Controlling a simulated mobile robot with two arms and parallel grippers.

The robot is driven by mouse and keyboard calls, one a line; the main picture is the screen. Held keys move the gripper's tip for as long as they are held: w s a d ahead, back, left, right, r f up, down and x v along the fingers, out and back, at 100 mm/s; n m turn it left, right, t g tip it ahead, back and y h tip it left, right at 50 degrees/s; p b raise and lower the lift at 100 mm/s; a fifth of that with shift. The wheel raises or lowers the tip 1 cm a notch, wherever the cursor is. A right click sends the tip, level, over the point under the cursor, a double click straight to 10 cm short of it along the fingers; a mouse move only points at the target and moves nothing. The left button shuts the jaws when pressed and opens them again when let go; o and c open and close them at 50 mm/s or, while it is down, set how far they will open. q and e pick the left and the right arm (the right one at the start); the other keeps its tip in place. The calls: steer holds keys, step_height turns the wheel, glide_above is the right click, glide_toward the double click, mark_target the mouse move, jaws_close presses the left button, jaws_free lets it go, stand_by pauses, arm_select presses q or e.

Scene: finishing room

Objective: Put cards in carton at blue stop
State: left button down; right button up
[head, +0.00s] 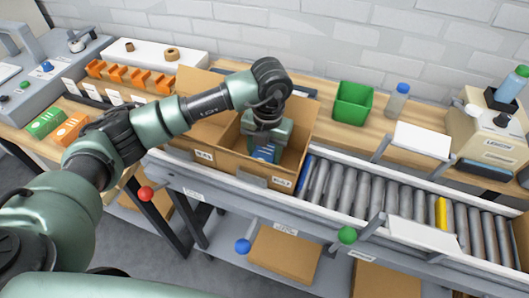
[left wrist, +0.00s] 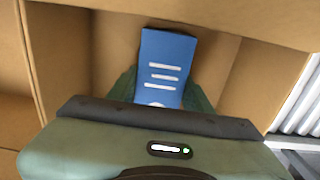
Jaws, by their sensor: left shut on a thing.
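A blue card box with white lines (head: 265,153) is in my left gripper (head: 264,146), inside the right-hand part of an open brown carton (head: 235,170). In the left wrist view the blue box (left wrist: 168,62) stands between the fingers, with carton walls around it. The fingers are shut on it; whether its bottom touches the carton floor I cannot tell. The carton stands at the left end of the roller conveyor, beside a blue roller (head: 304,176). A blue ball knob (head: 242,246) is below the conveyor's front edge. My right gripper is not in view.
A green box (head: 45,122) and an orange box (head: 70,130) lie on the left bench. Red (head: 145,193) and green (head: 347,235) ball knobs stand along the conveyor front. A green bin (head: 353,103) and a bottle (head: 397,100) stand behind. The rollers right of the carton are clear.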

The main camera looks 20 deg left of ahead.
arm_select(q)
steer(key=c, duration=0.6)
jaws_free()
steer(key=shift+o, duration=0.2)
steer(key=shift+r, duration=0.15)
steer(key=shift+r+p, duration=0.6)
steer(key=shift+r, duration=0.4)
steer(key=shift+r+p, duration=1.6)
steer(key=shift+r, duration=1.4)
